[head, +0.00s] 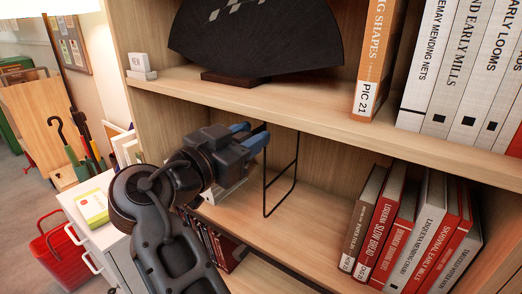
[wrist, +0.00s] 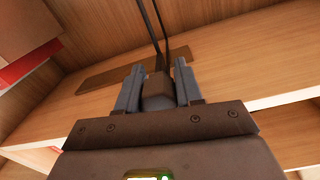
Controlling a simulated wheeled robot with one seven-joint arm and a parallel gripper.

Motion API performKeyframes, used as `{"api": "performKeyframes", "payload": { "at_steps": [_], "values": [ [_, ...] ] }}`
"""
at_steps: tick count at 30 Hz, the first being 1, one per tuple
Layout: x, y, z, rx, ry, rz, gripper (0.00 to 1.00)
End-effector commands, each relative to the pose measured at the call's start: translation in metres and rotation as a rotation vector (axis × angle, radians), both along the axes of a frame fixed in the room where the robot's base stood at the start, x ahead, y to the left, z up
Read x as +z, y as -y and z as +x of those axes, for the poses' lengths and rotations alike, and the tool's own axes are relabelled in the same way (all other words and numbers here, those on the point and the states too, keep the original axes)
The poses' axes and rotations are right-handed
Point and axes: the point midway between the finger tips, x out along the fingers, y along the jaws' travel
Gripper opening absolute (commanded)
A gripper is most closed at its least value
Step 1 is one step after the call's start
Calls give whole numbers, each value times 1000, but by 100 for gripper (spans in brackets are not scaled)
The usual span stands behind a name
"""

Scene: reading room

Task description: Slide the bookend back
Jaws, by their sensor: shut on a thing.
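The bookend (head: 264,188) is a thin black wire loop standing upright in the middle shelf bay, left of the row of red and white books (head: 402,238). Its top reaches close under the shelf above. My gripper (head: 254,138) is at its upper left, with blue-grey fingers. In the wrist view the fingers (wrist: 157,84) are closed around a small brown-grey block, and the bookend's dark wires (wrist: 148,25) run upward just beyond it. A flat brown strip (wrist: 108,75) lies along the wood behind the fingertips. The block's join to the wires is partly hidden.
The upper shelf (head: 330,122) passes just above my gripper and carries a dark fan (head: 255,45) and books. Bare shelf board (head: 310,218) lies between bookend and books. A white cabinet (head: 98,222) and red basket (head: 62,248) stand at the left.

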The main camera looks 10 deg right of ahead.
Motion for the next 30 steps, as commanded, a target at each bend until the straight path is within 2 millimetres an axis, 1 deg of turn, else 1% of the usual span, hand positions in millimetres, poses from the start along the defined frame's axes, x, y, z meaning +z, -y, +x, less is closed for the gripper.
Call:
{"api": "performKeyframes", "payload": {
  "at_steps": [10,11,18,26,30],
  "values": [
    [1,-1,1,0,0,0,0],
    [1,-1,1,0,0,0,38],
    [0,-1,1,0,-1,1,61],
    [0,-2,0,0,-1,1,61],
    [-1,-12,-9,2,0,0,61]
  ]
}}
